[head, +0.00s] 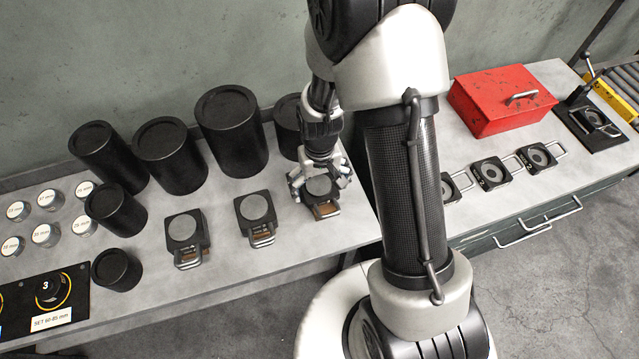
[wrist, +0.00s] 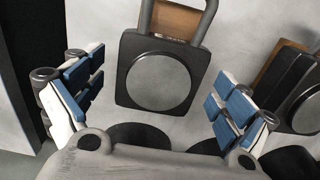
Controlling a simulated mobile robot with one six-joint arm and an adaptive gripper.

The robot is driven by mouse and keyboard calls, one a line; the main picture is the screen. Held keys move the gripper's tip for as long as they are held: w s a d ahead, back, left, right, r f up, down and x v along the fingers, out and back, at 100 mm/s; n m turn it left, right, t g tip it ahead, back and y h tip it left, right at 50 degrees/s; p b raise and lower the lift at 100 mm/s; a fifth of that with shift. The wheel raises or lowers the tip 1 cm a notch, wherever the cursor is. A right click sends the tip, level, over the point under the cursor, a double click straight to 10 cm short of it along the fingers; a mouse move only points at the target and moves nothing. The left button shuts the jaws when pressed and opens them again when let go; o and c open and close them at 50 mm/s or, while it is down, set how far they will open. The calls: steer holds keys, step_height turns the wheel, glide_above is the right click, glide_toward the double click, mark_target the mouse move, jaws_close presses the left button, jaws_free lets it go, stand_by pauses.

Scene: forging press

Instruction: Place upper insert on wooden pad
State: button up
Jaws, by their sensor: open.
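A black square insert (head: 323,199) with a grey round face and a loop handle sits on a brown wooden pad (head: 325,209) on the left table. My gripper (head: 320,180) is directly over it, pointing down. In the wrist view the insert (wrist: 158,80) lies between my open fingers, with a gap on both sides. The wooden pad (wrist: 175,22) shows through its handle. Two similar inserts (head: 255,208) (head: 184,228) sit on pads to the left. The frames do not show which one is the upper insert.
Black cylinders (head: 231,130) stand behind the inserts, one (head: 288,125) close behind my arm. A red box (head: 500,100) and several handled ring plates (head: 491,173) are on the right table. Bare table lies between the inserts.

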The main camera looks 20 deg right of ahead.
step_height(320, 180, up, 12)
steer(key=p, duration=0.3)
step_height(320, 180, up, 13)
steer(key=t, duration=0.2)
glide_above(319, 187)
steer(key=s, duration=0.5)
steer(key=s+r+t, duration=0.2)
steer(key=s+r, duration=0.6)
steer(key=s, duration=0.4)
steer(key=shift+t, duration=0.3)
